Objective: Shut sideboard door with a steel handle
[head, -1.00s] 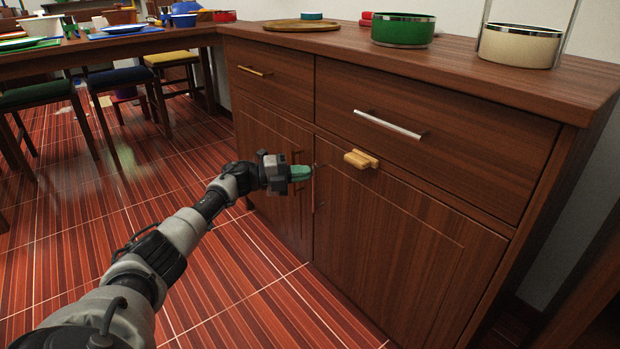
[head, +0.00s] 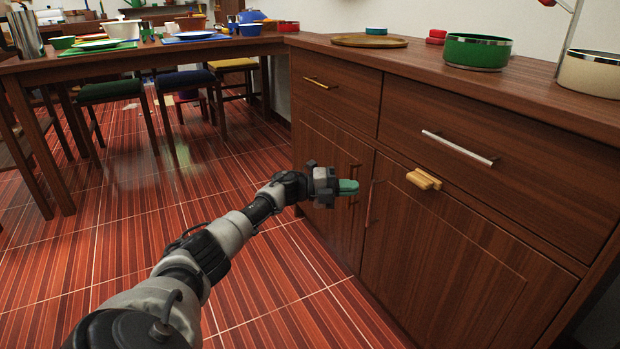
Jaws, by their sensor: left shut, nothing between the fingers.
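The wooden sideboard (head: 560,130) stands at the right of the head view. Its left door (head: 325,165) and right door (head: 450,255) are below two drawers. Both doors look flush or nearly so; a small gap cannot be ruled out. Slim vertical handles, one dark (head: 355,180) and one reddish (head: 370,203), show near the middle seam; their metal is hard to tell. My left gripper (head: 348,187), with green fingertips, is shut and empty. It is in front of the left door, close to the handles; contact cannot be told. My right gripper is not in view.
A steel bar handle (head: 459,147) is on the right drawer, and a brass-coloured one (head: 320,83) on the left drawer. A yellow wooden piece (head: 424,179) is at the right door's top. Bowls stand on the sideboard. Chairs and a table (head: 150,62) are left; the red floor (head: 120,230) is open.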

